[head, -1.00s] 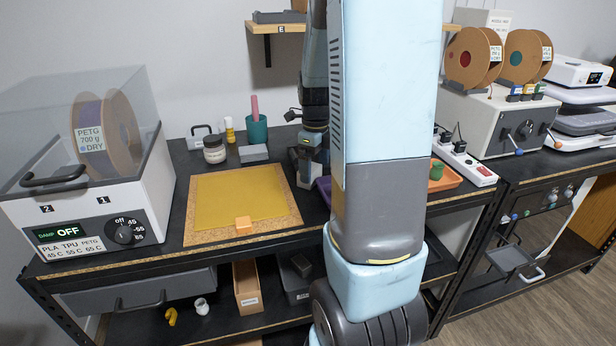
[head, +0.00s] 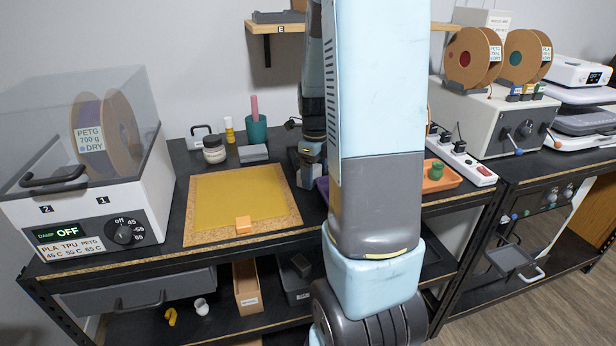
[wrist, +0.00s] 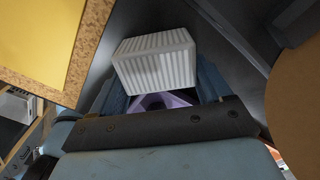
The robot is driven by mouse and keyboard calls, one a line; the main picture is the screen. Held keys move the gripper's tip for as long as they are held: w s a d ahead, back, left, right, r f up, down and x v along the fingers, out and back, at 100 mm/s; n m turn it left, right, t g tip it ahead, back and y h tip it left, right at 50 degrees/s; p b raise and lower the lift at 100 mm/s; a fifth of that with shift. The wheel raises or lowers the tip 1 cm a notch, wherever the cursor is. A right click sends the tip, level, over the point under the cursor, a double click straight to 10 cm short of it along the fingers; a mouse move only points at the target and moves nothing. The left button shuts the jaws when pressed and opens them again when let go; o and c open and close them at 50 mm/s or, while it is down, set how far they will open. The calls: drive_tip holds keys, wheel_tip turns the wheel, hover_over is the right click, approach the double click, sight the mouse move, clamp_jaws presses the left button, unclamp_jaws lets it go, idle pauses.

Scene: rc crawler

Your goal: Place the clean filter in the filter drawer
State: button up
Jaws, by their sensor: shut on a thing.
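The clean filter (wrist: 155,62) is a white ribbed block in the wrist view. It sits between the two blue-grey fingers of my gripper (wrist: 160,88), which is shut on it. In the head view my gripper (head: 309,165) is low over the bench, right of the yellow mat, partly hidden behind my arm. A purple part (wrist: 165,101) shows just behind the filter between the fingers. An open grey drawer (head: 513,260) with a handle hangs out under the right bench; I cannot tell if it is the filter drawer.
A dryer box (head: 90,170) stands at the left. An orange tray (head: 440,178) and power strip (head: 462,162) lie right of my arm. Jars and a cup (head: 256,130) stand at the back.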

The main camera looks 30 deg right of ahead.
sight(315, 170)
drive_tip(key=shift+c, duration=0.8)
drive_tip(key=shift+r, duration=0.45)
wheel_tip(315, 170, up, 3)
drive_tip(key=shift+s+f, duration=0.1)
drive_tip(key=shift+f, duration=0.05)
drive_tip(key=s+a+r, duration=0.2)
drive_tip(key=s+r, duration=0.2)
drive_tip(key=s, duration=0.2)
drive_tip(key=s+a+r, duration=0.2)
drive_tip(key=s+r, duration=0.3)
drive_tip(key=s, duration=0.2)
drive_tip(key=shift+a+r, duration=0.2)
drive_tip(key=shift+a, duration=0.2)
drive_tip(key=shift+s, duration=0.1)
